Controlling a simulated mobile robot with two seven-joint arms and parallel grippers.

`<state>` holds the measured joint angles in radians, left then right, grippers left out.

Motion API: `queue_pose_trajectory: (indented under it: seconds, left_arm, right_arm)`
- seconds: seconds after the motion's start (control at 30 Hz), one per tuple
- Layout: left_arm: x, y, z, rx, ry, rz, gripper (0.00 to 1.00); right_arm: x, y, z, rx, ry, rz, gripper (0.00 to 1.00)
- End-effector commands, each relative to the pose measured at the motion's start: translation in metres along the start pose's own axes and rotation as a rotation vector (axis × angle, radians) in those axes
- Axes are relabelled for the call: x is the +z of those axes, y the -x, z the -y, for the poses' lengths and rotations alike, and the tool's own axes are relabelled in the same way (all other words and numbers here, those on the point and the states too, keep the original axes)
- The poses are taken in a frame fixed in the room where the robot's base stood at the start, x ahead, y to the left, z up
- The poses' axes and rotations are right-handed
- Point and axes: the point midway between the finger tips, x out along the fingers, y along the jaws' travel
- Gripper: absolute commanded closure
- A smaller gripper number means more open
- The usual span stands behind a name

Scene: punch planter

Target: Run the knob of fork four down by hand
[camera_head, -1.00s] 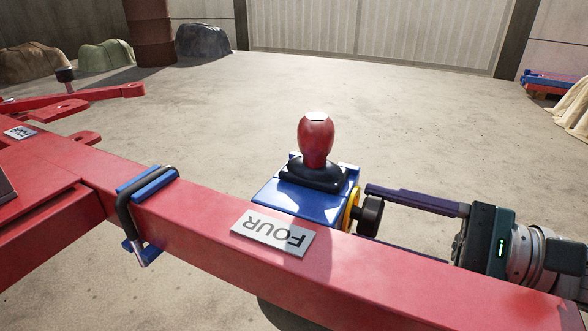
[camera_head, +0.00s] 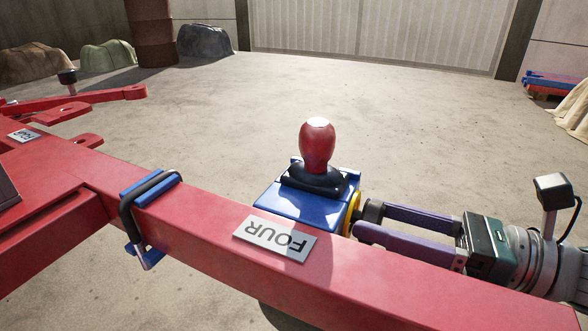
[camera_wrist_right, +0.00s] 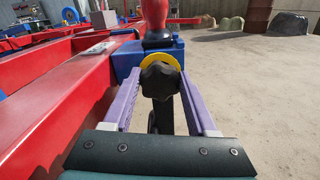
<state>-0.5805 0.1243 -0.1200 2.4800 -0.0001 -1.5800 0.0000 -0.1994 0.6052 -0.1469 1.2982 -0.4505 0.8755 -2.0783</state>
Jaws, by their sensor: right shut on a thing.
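The red beam of fork four (camera_head: 210,217) runs across the front, with a plate marked FOUR (camera_head: 275,239) on top. A blue block (camera_head: 300,203) sits at the beam's far side and carries a red rounded handle (camera_head: 317,146) in a black boot. The black lobed knob (camera_wrist_right: 159,81) stands at the block's right side in front of a yellow disc (camera_wrist_right: 160,60). My right gripper (camera_head: 368,219) reaches in from the right, its purple fingers on either side of the knob, shut on it. In the head view the knob (camera_head: 373,211) is partly hidden by the fingers. My left gripper is not in view.
A blue bracket with a dark bent rod (camera_head: 148,195) is clamped over the beam at left. More red arms (camera_head: 80,99) lie beyond it. Covered piles and a rusty drum (camera_head: 152,30) stand at the back left. The floor behind the beam is clear.

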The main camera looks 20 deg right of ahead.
Motion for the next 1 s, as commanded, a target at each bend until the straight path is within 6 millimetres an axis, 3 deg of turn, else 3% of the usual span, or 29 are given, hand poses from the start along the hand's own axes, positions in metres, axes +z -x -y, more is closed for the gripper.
queue_pose_trajectory:
  seconds: [1.0]
  left_arm:
    - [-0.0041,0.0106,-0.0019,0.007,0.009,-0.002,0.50]
  right_arm:
    - [-0.0020,0.0002,0.0039,-0.001,-0.965,-0.001,0.98]
